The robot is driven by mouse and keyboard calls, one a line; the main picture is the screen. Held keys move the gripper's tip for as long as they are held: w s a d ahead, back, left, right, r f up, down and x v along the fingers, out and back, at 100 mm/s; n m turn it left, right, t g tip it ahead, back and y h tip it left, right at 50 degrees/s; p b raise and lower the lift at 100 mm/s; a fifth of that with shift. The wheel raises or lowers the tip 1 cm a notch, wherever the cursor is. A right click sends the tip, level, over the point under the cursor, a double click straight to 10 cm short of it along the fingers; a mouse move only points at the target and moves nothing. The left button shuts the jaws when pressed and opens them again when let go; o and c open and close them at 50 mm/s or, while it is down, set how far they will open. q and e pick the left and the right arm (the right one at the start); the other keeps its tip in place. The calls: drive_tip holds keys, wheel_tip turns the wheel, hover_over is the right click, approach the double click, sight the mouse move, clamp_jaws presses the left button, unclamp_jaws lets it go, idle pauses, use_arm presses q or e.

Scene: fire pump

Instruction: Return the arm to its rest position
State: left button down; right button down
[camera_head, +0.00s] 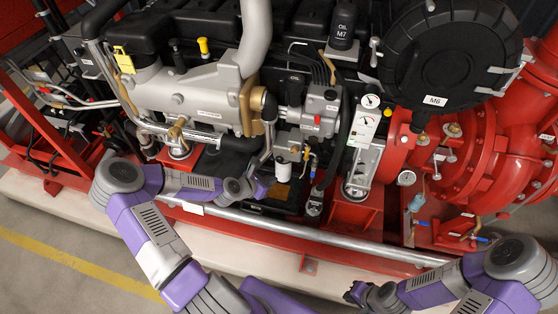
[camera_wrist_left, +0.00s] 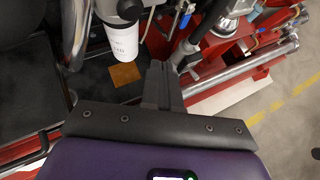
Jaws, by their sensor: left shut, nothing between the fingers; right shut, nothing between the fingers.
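My left arm comes in from the left in the head view, bends at the elbow and reaches over the red base frame toward the pump engine. My left gripper (camera_head: 262,188) is in front of the engine's lower part, below a white cylindrical filter (camera_head: 283,168). In the left wrist view my left gripper (camera_wrist_left: 162,75) has its dark fingers together with nothing between them. The white filter (camera_wrist_left: 122,40) is just left of the fingertips there. My right gripper (camera_head: 357,292) is at the lower right of the head view, in front of the base frame, shut and empty.
The engine (camera_head: 190,90) fills the back, with a large red pump housing (camera_head: 475,150) at the right. A grey rail (camera_head: 330,243) runs along the front of the red frame. An orange-brown square (camera_wrist_left: 126,75) lies near the left fingers. Open floor (camera_head: 60,270) is at front left.

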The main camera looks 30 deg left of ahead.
idle(0.8)
use_arm(q)
drive_tip(key=s+d+f+m+g+h, duration=0.1)
drive_tip(key=s+d+f+m+g, duration=0.15)
drive_tip(key=d+m, duration=0.4)
drive_tip(key=s+d+f+m+g+h, duration=0.25)
drive_tip(key=s+d+m, duration=0.2)
drive_tip(key=d, duration=0.35)
drive_tip(key=s+d+f+m+g+y, duration=0.1)
drive_tip(key=s+d+f+m+g, duration=0.1)
drive_tip(key=s+m, duration=0.4)
drive_tip(key=s+d+f+m+g+y, duration=0.1)
drive_tip(key=s+d+f+m+g, duration=0.1)
drive_tip(key=s+m, duration=0.5)
drive_tip(key=shift+s+d+f+m+g, duration=0.15)
drive_tip(key=shift+d+f+m+g, duration=0.45)
drive_tip(key=shift+m, duration=2.4)
drive_tip(key=shift+d+f+y, duration=0.1)
drive_tip(key=shift+d+y, duration=0.15)
